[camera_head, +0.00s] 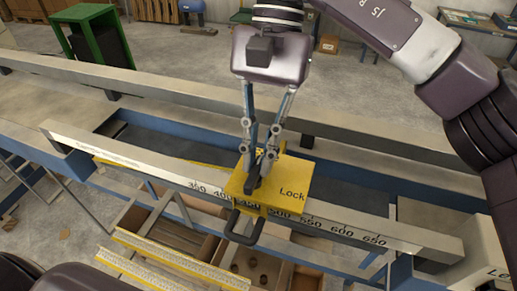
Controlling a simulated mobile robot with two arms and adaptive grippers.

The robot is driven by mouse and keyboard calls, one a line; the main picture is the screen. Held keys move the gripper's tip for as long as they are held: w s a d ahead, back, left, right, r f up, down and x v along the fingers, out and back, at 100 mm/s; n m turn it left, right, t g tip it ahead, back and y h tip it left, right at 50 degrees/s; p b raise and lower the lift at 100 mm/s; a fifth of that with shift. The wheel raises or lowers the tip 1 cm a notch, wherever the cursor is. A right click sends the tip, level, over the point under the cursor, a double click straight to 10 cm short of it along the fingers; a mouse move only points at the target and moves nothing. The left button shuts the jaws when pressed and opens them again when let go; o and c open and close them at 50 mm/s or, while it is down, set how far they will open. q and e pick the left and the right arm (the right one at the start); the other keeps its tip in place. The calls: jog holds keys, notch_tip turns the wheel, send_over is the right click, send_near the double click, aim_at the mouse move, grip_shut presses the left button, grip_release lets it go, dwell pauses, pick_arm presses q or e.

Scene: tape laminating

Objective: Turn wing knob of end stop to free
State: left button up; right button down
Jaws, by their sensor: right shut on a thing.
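The end stop is a yellow block (293,178) with "Lock" printed on its top, sitting on a pale rail with a printed number scale (345,232). A black bent handle (243,230) sticks out from its near side. My right gripper (258,165) comes down from above onto the left part of the block. Its fingers are shut on the wing knob, a small dark part (252,185) that they mostly hide. The knob's exact angle is hard to tell. My left gripper is not in view.
A second long rail (350,140) runs behind the end stop, with blue frame beams between. Below the scale rail are open brown boxes (262,268) and yellow strips (170,262). A green stand (92,35) is at the back left.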

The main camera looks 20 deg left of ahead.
jog(key=c, duration=2)
grip_release()
jog(key=shift+d, duration=0.1)
jog(key=shift+v, duration=6)
jog(key=shift+r, duration=0.1)
